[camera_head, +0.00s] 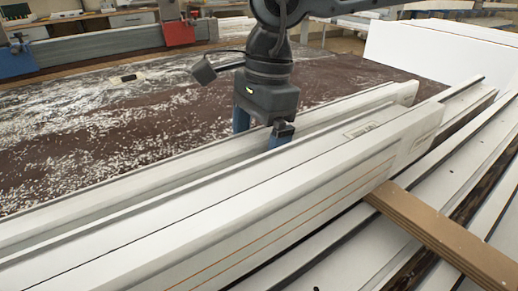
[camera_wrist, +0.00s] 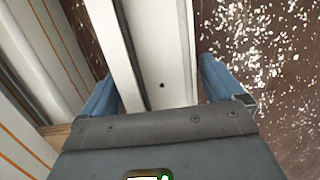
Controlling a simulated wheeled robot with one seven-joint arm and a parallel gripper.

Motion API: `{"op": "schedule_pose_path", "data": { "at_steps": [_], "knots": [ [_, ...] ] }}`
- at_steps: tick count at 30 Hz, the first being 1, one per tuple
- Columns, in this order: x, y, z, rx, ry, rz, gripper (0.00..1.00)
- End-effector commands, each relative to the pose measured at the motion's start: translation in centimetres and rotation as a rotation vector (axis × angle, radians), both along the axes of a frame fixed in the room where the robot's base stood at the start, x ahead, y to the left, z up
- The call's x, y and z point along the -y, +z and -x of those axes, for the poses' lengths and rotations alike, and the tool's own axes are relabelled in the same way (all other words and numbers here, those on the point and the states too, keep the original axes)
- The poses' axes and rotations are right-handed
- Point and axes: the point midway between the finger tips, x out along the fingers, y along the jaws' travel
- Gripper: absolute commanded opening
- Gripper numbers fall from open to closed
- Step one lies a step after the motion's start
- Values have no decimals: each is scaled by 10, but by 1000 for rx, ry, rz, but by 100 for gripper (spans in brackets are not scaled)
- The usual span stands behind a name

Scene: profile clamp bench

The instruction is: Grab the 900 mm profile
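A long white profile (camera_head: 345,108) lies along the dark table side of a row of white profiles. It also shows in the wrist view (camera_wrist: 160,50), with a grooved face and a small dark hole. My gripper (camera_head: 261,127) points down over this profile. In the wrist view its blue fingers (camera_wrist: 158,85) are spread, one on each side of the profile. A narrow gap shows at the right finger; contact at the left finger is hard to tell. No readable length mark shows, so I cannot confirm which profile is 900 mm.
A white profile with orange lines (camera_head: 300,195) lies close beside, toward the camera. A wooden batten (camera_head: 440,235) and more white profiles are at the right. A speckled brown surface (camera_head: 100,135) is open at the left. Blue (camera_head: 16,60) and red (camera_head: 178,32) clamp parts stand behind.

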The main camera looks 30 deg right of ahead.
Motion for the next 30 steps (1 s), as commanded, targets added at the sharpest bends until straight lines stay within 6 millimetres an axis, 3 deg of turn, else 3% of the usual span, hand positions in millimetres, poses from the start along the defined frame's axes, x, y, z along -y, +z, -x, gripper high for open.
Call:
{"op": "schedule_pose_path", "data": {
  "at_steps": [2,27,30],
  "knots": [
    [0,0,0,0,0,0,87],
    [0,0,0,0,0,0,6],
    [0,0,0,0,0,0,0]
  ]
}}
